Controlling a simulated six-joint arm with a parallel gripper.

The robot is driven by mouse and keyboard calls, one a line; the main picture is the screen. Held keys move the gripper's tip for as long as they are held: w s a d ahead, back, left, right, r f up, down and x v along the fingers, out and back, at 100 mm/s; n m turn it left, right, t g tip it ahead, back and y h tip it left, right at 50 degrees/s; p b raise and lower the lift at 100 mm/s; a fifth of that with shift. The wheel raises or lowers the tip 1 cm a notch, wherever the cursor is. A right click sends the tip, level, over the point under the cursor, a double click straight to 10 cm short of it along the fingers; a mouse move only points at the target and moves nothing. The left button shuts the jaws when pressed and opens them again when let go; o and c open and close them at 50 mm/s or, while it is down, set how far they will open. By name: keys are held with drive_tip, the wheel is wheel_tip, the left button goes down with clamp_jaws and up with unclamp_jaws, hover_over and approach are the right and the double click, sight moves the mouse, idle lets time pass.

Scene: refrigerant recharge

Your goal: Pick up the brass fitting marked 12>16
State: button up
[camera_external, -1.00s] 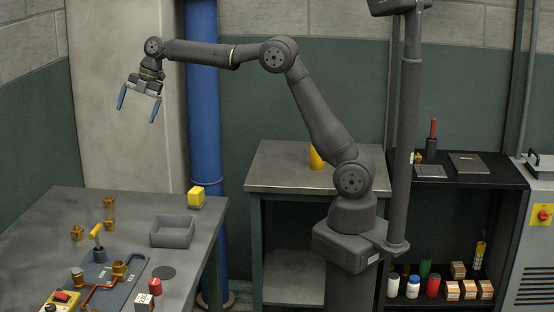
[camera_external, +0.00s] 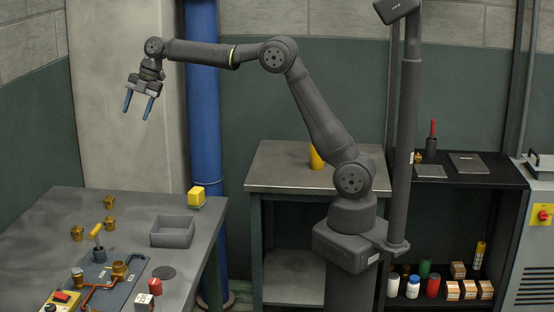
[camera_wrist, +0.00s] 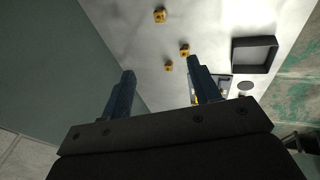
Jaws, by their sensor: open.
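Three loose brass fittings stand on the left table: one at the back (camera_external: 109,202), one in the middle (camera_external: 109,223) and one at the left (camera_external: 77,233). They also show in the wrist view as small yellow-brown pieces (camera_wrist: 160,15), (camera_wrist: 184,50) and (camera_wrist: 169,65). Their markings are too small to read, so I cannot tell which is 12>16. My gripper (camera_external: 137,108) is open and empty, with blue fingers pointing down, high above the table's back part.
A grey open tray (camera_external: 173,232) and a yellow block (camera_external: 197,195) are right of the fittings. A blue column (camera_external: 203,120) stands behind the table.

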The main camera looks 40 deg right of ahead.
drive_tip(key=m, duration=0.1)
drive_tip(key=m+t+h, duration=0.1)
drive_tip(key=m+t, duration=0.1)
drive_tip(key=m, duration=1.6)
approach(109, 198)
drive_tip(key=x, duration=1)
drive_tip(key=shift+w+f, duration=0.1)
drive_tip(key=shift+w, duration=0.2)
drive_tip(key=c, duration=1.1)
